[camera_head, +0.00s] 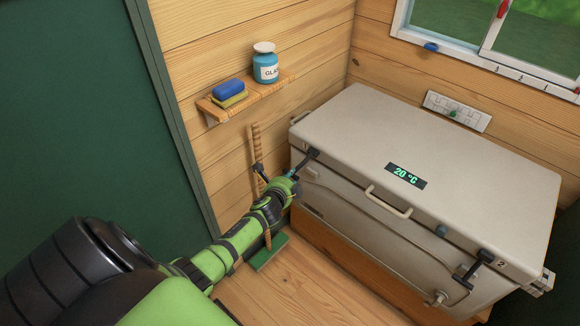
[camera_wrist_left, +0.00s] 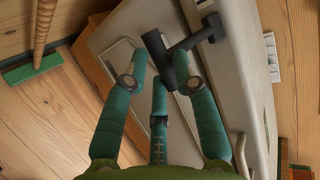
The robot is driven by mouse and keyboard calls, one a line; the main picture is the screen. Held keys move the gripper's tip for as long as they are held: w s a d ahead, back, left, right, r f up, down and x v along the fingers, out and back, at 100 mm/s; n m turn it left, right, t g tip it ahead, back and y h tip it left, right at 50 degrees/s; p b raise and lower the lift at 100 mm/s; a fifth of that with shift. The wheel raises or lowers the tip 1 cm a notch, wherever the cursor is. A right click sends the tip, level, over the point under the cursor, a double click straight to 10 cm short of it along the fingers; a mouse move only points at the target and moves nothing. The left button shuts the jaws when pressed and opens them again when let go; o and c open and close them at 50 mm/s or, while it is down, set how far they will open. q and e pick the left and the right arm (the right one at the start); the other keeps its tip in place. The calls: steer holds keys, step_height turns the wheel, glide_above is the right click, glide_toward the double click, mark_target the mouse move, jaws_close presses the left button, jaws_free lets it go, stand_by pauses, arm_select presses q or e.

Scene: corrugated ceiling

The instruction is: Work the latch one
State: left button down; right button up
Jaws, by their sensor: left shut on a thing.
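The cooler (camera_head: 450,160) is a large pale chest with its lid down and a green 20 °C display. Latch one, a black T-shaped latch (camera_head: 312,154), is at the left end of its front edge. My left gripper (camera_head: 295,174) reaches it from the front left. In the left wrist view the teal fingers of my left gripper (camera_wrist_left: 162,68) close around the black latch (camera_wrist_left: 183,58); the exact contact is partly hidden. A second black latch (camera_head: 481,262), by a "2" mark, is at the right end of the front. My right gripper is out of view.
A wall shelf (camera_head: 258,93) holds a blue jar (camera_head: 265,67) and a blue-and-yellow sponge (camera_head: 229,90). A green broom (camera_head: 268,252) stands beside my left arm. A handle (camera_head: 388,202) sticks out from the cooler's front. Wooden floor (camera_head: 310,285) is clear before it.

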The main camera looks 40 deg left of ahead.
arm_select(q)
steer(key=shift+w+r+p, duration=0.15)
steer(key=shift+r+p, duration=0.85)
steer(key=shift+r, duration=0.55)
steer(key=c, duration=0.9)
jaws_free()
steer(key=v, duration=1.1)
steer(key=shift+s+d+f, duration=0.1)
steer(key=shift+s, duration=0.25)
steer(key=shift+f, duration=0.1)
